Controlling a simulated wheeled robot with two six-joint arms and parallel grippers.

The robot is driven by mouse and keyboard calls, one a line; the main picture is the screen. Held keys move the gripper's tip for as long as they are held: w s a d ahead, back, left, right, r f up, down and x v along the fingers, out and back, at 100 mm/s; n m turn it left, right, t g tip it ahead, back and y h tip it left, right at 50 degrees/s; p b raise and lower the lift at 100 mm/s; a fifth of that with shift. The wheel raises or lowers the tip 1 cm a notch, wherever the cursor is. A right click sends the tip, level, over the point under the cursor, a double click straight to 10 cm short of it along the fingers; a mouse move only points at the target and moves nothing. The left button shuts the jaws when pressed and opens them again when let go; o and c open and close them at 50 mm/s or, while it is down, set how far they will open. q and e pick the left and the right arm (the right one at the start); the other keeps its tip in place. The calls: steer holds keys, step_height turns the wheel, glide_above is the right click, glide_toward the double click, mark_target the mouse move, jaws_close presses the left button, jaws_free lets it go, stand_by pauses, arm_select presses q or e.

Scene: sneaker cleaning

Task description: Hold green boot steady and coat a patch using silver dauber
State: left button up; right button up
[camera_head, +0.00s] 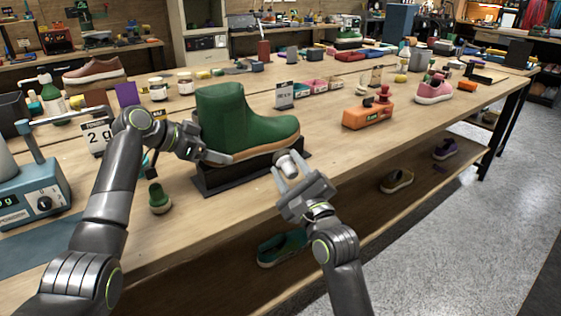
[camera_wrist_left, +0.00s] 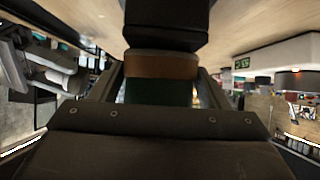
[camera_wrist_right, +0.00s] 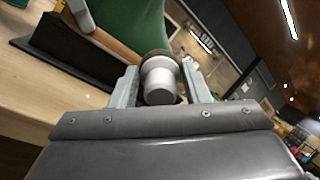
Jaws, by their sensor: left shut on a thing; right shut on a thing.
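The green boot (camera_head: 238,122) stands upright on a black stand (camera_head: 222,180) on the wooden table, its toe to the right. My left gripper (camera_head: 222,159) is shut on the heel part of the boot. In the left wrist view, the boot's tan sole (camera_wrist_left: 162,64) and green upper lie between the fingers. My right gripper (camera_head: 290,172) is shut on the silver dauber (camera_wrist_right: 160,80) near the boot's toe. The dauber's dark tip is against or very close to the boot in the right wrist view; I cannot tell if they touch.
A blue scale device (camera_head: 38,190) is at the far left. An orange block (camera_head: 367,112) and a pink sneaker (camera_head: 434,90) stand to the right. Table space right of the toe is clear.

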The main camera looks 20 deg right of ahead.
stand_by(0.3)
steer(key=shift+w+a, duration=0.55)
steer(key=shift+a, duration=0.5)
steer(key=shift+w+a, duration=0.55)
steer(key=shift+a, duration=0.5)
steer(key=shift+w+a, duration=0.55)
steer(key=shift+a, duration=0.5)
steer(key=shift+w+a, duration=0.2)
steer(key=shift+w, duration=0.4)
steer(key=shift+w+a, duration=0.2)
steer(key=shift+w, duration=0.35)
steer(key=shift+d, duration=0.1)
steer(key=shift+w+d, duration=0.25)
steer(key=shift+d, duration=0.65)
steer(key=shift+w+d, duration=0.25)
steer(key=shift+d, duration=0.65)
steer(key=shift+w+d, duration=0.25)
steer(key=shift+d, duration=0.7)
steer(key=shift+w+d, duration=0.2)
steer(key=shift+d, duration=0.7)
